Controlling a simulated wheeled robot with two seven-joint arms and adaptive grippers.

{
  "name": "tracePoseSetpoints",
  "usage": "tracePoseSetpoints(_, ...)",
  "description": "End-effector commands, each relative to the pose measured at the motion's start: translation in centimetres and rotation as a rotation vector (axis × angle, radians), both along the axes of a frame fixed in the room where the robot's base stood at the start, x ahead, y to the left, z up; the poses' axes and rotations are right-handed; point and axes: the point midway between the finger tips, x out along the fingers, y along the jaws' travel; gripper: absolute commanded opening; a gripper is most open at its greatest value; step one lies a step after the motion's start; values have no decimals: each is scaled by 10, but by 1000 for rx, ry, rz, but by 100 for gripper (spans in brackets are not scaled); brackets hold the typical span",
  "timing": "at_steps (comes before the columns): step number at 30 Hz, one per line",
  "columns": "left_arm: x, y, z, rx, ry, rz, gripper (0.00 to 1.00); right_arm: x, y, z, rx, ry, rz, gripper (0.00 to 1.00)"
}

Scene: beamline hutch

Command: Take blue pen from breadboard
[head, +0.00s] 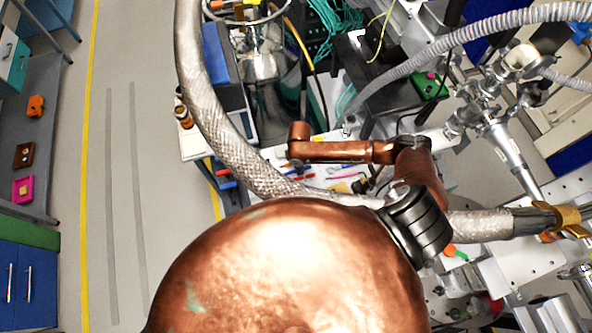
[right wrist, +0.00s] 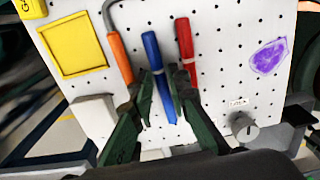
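The blue pen (right wrist: 152,55) lies along the white perforated breadboard (right wrist: 222,75) in the right wrist view, with its lower part between the fingertips of my right gripper (right wrist: 162,95). The fingertips are close on both sides of the pen. I cannot tell whether they touch it or a thin gap remains. The pen still appears to be against the board. In the head view the breadboard (head: 318,183) is partly hidden by copper-coloured arm links, and a small blue pen (head: 347,167) shows on it. My left gripper is not in view.
A red pen (right wrist: 185,48) lies close to the right of the blue pen, and an orange-handled tool (right wrist: 120,58) to its left. A yellow square (right wrist: 72,45), a purple patch (right wrist: 268,57) and a grey knob (right wrist: 243,127) are farther out. A braided hose (head: 225,140) crosses the head view.

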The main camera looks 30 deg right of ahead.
Motion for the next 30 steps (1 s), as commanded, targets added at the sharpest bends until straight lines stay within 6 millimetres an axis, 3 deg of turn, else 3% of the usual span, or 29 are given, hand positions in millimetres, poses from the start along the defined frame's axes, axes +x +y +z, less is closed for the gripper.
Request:
tracePoseSetpoints(5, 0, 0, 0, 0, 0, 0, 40, 0, 0, 0, 0, -1, 0, 16)
tracePoseSetpoints(12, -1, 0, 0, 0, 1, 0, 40, 0, 0, 0, 1, -1, 0, 0)
tracePoseSetpoints(20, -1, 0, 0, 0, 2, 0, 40, 1, 0, 1, 1, -1, -1, 0)
tracePoseSetpoints(26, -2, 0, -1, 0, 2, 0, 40, 2, 0, 15, 1, -3, -1, 0)
tracePoseSetpoints(30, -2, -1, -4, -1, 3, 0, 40, 4, 8, 39, 5, -5, 3, 0)
